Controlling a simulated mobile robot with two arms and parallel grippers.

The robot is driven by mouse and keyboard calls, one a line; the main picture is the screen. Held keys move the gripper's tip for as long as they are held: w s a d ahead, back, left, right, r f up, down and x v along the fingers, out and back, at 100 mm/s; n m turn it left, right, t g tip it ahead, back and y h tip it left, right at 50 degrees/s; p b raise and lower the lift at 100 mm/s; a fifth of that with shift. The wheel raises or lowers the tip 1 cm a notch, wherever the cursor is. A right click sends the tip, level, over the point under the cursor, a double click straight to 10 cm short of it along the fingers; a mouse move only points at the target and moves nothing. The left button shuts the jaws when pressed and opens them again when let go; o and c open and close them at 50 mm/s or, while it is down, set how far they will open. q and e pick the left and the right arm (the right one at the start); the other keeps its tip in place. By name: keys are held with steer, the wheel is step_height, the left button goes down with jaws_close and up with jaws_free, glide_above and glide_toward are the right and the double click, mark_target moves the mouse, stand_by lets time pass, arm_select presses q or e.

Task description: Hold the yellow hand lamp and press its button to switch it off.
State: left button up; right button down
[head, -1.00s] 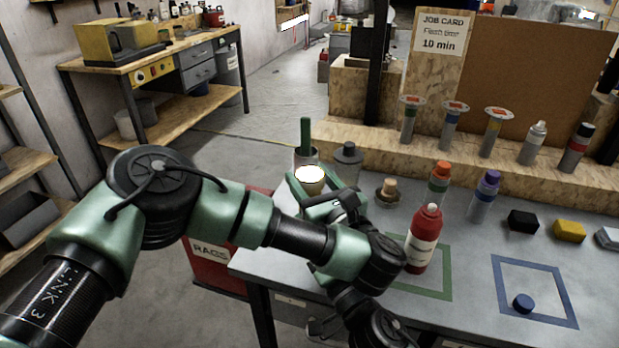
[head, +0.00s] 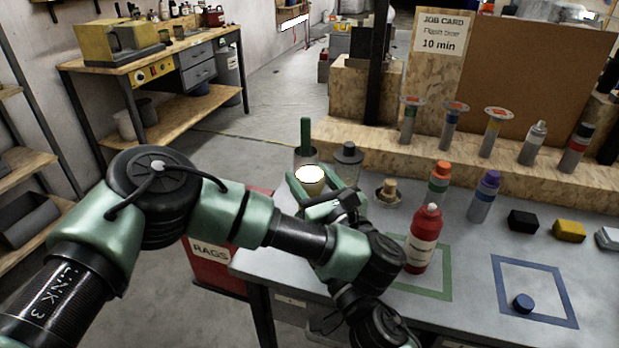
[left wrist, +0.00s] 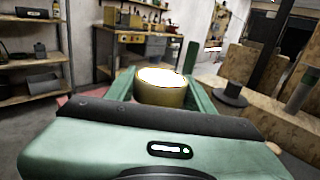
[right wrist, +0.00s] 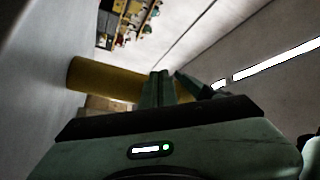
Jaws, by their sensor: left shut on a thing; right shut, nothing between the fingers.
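The yellow hand lamp (head: 311,188) is held upright beside the left end of the workbench. Its round top glows white. My left gripper (head: 320,188) is shut around the lamp, a finger on each side; the lamp (left wrist: 160,95) also shows between its fingers in the left wrist view. In the right wrist view the lamp is a yellow cylinder (right wrist: 100,78) lying across the picture, its right end behind my right gripper (right wrist: 162,80). That gripper is shut and empty, close to the lamp; I cannot tell whether they touch. I cannot make out the button.
The grey workbench (head: 455,240) holds a red bottle (head: 423,240), orange- and purple-capped bottles, several small blocks and a dark-capped pot (head: 347,160). A red rags bin (head: 207,262) stands by its left end. Open floor (head: 250,160) lies beyond, towards a wooden bench (head: 150,90).

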steer(key=shift+w+d, duration=0.1)
steer(key=shift+w, duration=0.05)
stand_by(0.4)
steer(key=shift+s, duration=0.55)
steer(key=s+a, duration=0.1)
steer(key=s, duration=0.4)
steer(key=shift+s+a, duration=0.35)
steer(key=shift+s, duration=0.05)
arm_select(q)
steer(key=o, duration=1.6)
